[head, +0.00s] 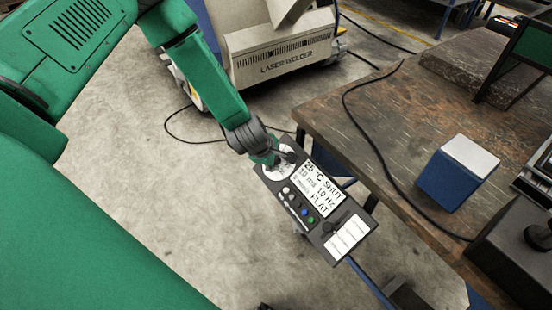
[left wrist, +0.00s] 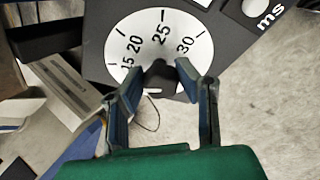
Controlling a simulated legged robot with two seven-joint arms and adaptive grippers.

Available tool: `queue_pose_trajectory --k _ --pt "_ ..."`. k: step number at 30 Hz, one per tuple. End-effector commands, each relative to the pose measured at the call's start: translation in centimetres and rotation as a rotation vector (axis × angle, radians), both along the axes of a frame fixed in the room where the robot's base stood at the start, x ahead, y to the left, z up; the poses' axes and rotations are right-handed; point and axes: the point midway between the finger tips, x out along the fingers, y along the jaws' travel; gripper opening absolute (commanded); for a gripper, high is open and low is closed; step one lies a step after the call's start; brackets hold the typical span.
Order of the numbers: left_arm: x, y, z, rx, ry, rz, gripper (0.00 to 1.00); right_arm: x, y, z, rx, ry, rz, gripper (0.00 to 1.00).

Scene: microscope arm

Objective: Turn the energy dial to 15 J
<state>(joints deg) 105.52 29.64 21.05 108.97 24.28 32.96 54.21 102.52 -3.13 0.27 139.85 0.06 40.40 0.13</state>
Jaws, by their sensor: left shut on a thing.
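The grey control panel (head: 325,228) has a lit screen reading 25 °C, SHUT, 10 Hz and FLAT, with coloured buttons below it. The energy dial (head: 273,174) is a white round face at the panel's upper left end. In the left wrist view the dial face (left wrist: 138,42) shows 15, 20, 25 and 30 around a dark knob (left wrist: 159,75). The knob's pointer is not clear to see. My right gripper is not in view.
A worn table (head: 400,130) stands right of the panel, with a black cable, a blue and white box (head: 457,172) and dark equipment on it. A laser welder (head: 285,58) stands at the back. Bare floor lies to the left.

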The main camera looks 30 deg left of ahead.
Motion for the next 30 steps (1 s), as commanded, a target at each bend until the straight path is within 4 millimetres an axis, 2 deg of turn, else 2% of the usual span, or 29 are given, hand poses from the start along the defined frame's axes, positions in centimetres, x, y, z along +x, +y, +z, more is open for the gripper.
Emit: queue_pose_trajectory --k 6,7,8,20,23,30 --pt "0.1 0.5 0.0 0.008 -0.002 0.009 0.0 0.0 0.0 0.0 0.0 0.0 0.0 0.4" --pt "0.1 0.5 0.0 0.007 -0.002 0.01 0.38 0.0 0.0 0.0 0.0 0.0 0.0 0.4" --pt "0.0 0.5 0.0 0.006 -0.002 0.009 0.48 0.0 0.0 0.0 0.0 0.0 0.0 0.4" --pt "-0.2 0.2 0.4 0.001 0.0 0.004 0.48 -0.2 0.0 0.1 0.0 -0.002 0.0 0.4" --pt "-0.8 0.2 1.6 0.0 0.0 0.004 0.48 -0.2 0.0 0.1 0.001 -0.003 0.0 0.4" --pt "-3.2 0.4 6.1 -0.002 -0.003 0.005 0.48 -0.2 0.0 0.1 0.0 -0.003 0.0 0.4"
